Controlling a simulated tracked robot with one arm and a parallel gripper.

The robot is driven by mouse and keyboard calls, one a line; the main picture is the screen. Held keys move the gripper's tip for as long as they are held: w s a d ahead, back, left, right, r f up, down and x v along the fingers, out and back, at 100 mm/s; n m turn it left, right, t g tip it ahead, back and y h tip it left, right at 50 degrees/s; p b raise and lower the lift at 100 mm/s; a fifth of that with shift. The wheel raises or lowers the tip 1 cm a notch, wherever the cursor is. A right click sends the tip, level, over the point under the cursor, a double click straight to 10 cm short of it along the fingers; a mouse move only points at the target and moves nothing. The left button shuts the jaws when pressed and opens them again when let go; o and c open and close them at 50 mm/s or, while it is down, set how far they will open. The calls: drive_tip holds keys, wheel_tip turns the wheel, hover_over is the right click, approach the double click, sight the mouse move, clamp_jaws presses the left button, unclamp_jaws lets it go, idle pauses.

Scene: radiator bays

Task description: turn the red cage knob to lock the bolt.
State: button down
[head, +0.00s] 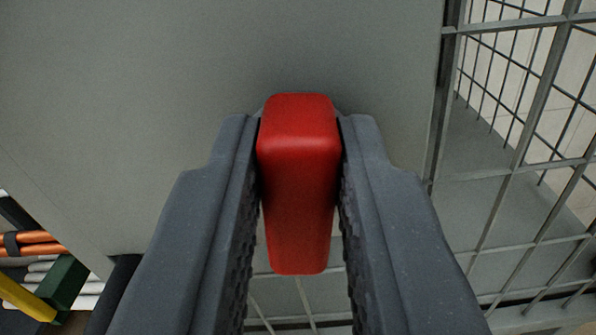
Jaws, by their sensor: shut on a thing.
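The red cage knob (298,180) is a rounded red bar in the middle of the head view. Its long side runs up and down in the picture. My gripper (299,140) has one dark grey finger on each side of the knob and is shut on it. The knob's mount is hidden behind the knob and the fingers. The bolt cannot be made out.
A plain grey panel (160,70) fills the upper left behind the knob. A metal mesh cage (520,150) stands at the right and runs along below. At the lower left lie orange rods (38,238), white rods and a yellow bar (25,298).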

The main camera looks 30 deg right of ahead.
drive_tip(key=m+b, duration=0.2)
drive_tip(key=m, duration=0.1)
drive_tip(key=m+b, duration=0.1)
drive_tip(key=shift+s+d+f+m, duration=0.2)
drive_tip(key=shift+d+f+m, duration=0.1)
drive_tip(key=shift+f, duration=0.1)
drive_tip(key=m+b, duration=0.6)
drive_tip(key=m, duration=0.1)
drive_tip(key=f+m+b, duration=0.1)
drive_tip(key=m+b, duration=0.2)
drive_tip(key=m, duration=0.1)
drive_tip(key=shift+s+d, duration=0.2)
drive_tip(key=shift+d, duration=0.1)
drive_tip(key=shift+m, duration=0.4)
drive_tip(key=c, duration=1.3)
unclamp_jaws()
drive_tip(key=shift+r, duration=0.1)
